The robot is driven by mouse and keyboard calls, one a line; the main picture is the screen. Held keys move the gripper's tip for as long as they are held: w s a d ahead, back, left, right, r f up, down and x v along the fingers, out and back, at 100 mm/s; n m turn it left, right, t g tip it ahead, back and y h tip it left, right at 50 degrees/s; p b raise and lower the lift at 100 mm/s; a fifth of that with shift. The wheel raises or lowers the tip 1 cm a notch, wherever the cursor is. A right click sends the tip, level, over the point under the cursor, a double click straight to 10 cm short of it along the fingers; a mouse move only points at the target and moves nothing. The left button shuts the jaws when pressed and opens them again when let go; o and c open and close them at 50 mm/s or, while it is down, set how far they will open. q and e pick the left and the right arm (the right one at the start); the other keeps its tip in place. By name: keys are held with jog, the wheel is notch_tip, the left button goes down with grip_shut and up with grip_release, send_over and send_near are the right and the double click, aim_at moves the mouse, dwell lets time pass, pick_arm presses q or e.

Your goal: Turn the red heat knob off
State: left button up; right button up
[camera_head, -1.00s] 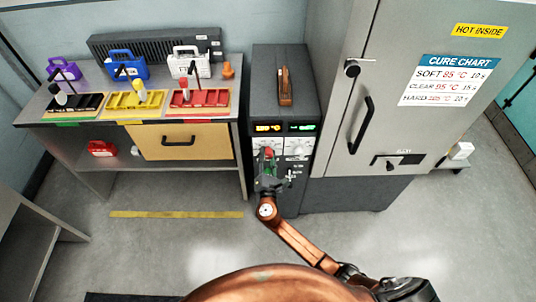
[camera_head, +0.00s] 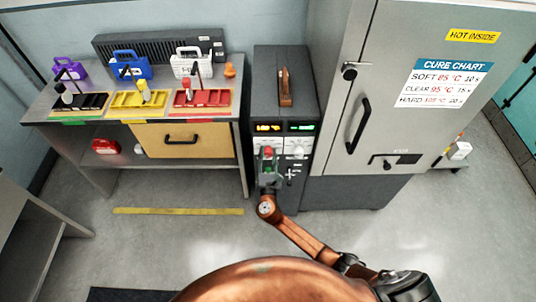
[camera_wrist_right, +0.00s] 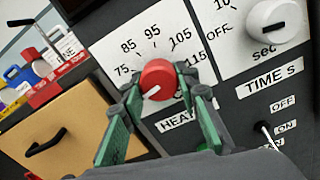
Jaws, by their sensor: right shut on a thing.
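The red heat knob (camera_head: 268,151) is on the front of the dark control box (camera_head: 284,87). In the right wrist view the knob (camera_wrist_right: 158,79) has a white pointer mark toward the lower left, away from the printed numbers 75 to 115. My right gripper (camera_head: 268,163) is shut on the knob. Its green-padded fingers (camera_wrist_right: 156,96) lie on either side of it, and the left finger covers part of the dial's lower left. The off mark of this dial cannot be made out. My left gripper is not in view.
A white time knob (camera_wrist_right: 277,19) is right of the heat knob, with a toggle switch (camera_wrist_right: 265,128) below. The grey oven cabinet (camera_head: 350,100) stands right of the box. A bench (camera_head: 60,113) with coloured trays and a yellow drawer (camera_head: 186,142) stands left.

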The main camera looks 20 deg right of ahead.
jog(key=shift+a+f, duration=0.1)
jog(key=o, duration=1.2)
jog(key=shift+c, duration=0.2)
jog(key=v, duration=1.2)
